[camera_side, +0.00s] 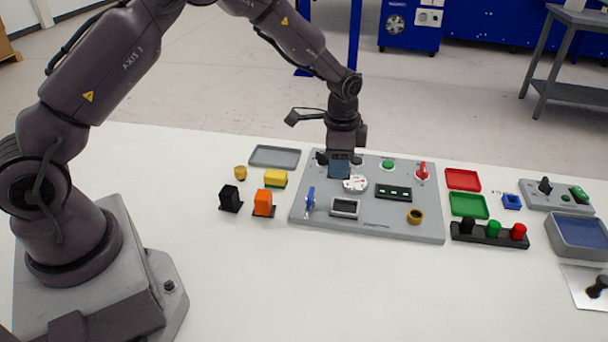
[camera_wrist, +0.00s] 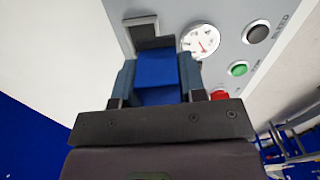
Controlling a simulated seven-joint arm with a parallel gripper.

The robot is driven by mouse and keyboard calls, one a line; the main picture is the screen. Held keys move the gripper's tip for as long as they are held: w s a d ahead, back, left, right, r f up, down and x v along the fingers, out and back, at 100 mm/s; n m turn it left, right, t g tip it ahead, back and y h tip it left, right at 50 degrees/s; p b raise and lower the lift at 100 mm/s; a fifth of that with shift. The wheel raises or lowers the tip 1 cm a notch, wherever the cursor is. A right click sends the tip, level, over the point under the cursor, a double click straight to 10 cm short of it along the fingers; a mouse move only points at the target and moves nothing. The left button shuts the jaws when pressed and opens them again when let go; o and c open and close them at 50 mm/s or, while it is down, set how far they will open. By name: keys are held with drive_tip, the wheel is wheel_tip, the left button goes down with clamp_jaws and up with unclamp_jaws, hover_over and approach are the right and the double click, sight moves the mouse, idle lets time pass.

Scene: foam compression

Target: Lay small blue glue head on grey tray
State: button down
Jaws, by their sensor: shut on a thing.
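The small blue glue head (camera_wrist: 157,70) is between the two fingers of my gripper (camera_wrist: 158,82) in the wrist view, with a dark piece at its far end. My gripper (camera_side: 340,164) is shut on it over the back part of the grey control panel, left of the white dial. In the side view the blue held part is small and mostly merged with the fingers; I cannot tell its clearance from the panel. The grey tray (camera_side: 274,148) lies flat and empty on the white table, to the left of the panel and my gripper.
The grey panel (camera_side: 372,230) carries a dial (camera_side: 355,183), a red switch (camera_side: 422,171) and a green button (camera_side: 388,165). Yellow, black and orange blocks (camera_side: 263,203) stand in front of the tray. Red and green trays (camera_side: 463,180) lie to the right. The front table is clear.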

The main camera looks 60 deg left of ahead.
drive_tip(key=s+a+r+n, duration=0.25)
drive_tip(key=s+a, duration=0.25)
drive_tip(key=a, duration=0.7)
drive_tip(key=s+a+r, duration=0.2)
drive_tip(key=s+a, duration=0.2)
drive_tip(key=s, duration=0.1)
drive_tip(key=m, duration=0.3)
hover_over(276, 159)
wheel_tip(276, 159, down, 10)
drive_tip(key=shift+s+f, duration=0.1)
drive_tip(key=shift+f, duration=1.75)
drive_tip(key=shift+f, duration=0.1)
drive_tip(key=c, duration=0.7)
unclamp_jaws()
